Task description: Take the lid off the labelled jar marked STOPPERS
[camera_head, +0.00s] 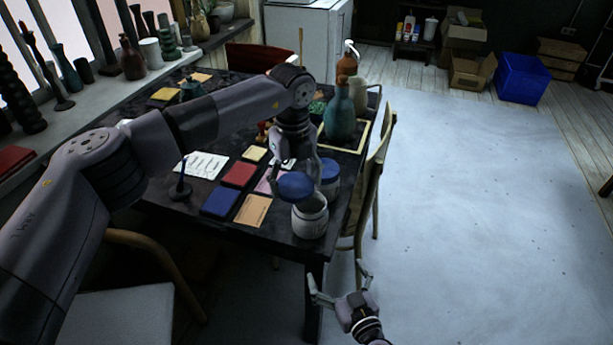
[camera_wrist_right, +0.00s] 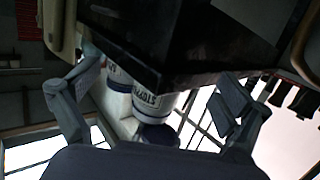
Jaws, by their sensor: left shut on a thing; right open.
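An open pale jar (camera_head: 310,217) stands near the table's front right corner, with its mouth uncovered. My left gripper (camera_head: 297,168) is shut on a blue lid (camera_head: 295,186) and holds it above and slightly left of the jar's mouth, apart from it. The open jar also shows in the right wrist view (camera_wrist_right: 152,105), upside down, with dark letters that I cannot read fully. A second jar with a blue lid (camera_head: 329,170) stands just behind it. My right gripper (camera_head: 338,284) is open and empty, low in front of the table's right corner.
Coloured tiles, including a blue one (camera_head: 220,202) and a red one (camera_head: 238,174), lie left of the jars. A teal bottle (camera_head: 340,118) stands on a tray behind. A wooden chair (camera_head: 372,180) stands against the table's right side. The floor (camera_head: 480,220) to the right is clear.

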